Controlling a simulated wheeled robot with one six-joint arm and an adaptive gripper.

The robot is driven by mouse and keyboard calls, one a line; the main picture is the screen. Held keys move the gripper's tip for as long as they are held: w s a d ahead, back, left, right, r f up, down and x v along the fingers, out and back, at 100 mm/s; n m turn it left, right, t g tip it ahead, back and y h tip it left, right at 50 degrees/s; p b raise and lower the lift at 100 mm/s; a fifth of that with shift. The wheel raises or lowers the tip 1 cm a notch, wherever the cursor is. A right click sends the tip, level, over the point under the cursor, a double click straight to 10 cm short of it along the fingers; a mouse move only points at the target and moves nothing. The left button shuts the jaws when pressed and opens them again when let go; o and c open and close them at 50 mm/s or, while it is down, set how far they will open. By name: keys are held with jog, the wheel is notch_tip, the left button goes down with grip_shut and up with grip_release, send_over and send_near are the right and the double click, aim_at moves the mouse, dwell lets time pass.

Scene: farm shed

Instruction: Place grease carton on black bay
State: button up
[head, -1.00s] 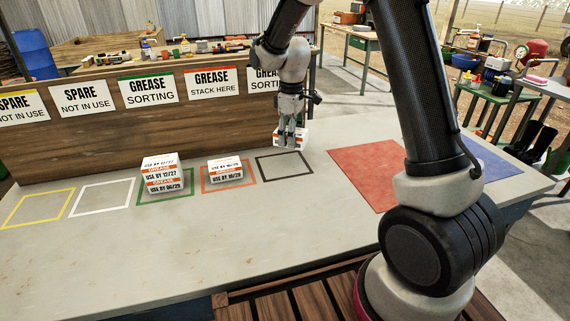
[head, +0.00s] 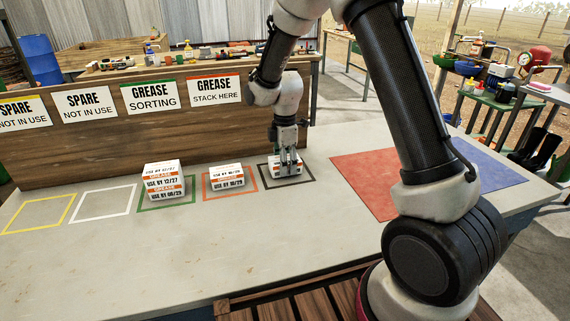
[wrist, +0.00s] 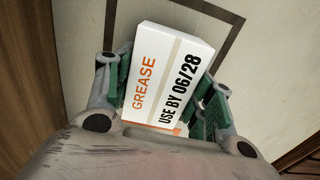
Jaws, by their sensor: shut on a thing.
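My gripper (head: 289,163) is shut on a white grease carton (head: 286,170) with an orange band. The carton is inside the outline of the black bay (head: 312,182) or just above it; I cannot tell whether it touches the table. In the wrist view the carton (wrist: 170,75) reads "GREASE" and "USE BY 06/28", sits between the green finger pads, and the black outline (wrist: 236,42) runs beyond it. Stacked cartons (head: 163,180) stand in the green bay (head: 144,206). A carton (head: 226,177) with a 10/29 date sits in the red-orange bay (head: 253,186).
The white bay (head: 133,200) and yellow bay (head: 70,210) are empty. A wooden board (head: 150,135) with signs rises behind the bays. A red mat (head: 365,170) and a blue mat (head: 485,165) lie bare to the right. The table front is clear.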

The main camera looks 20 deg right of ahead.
jog(key=shift+f, duration=0.25)
jog(key=o, duration=1.1)
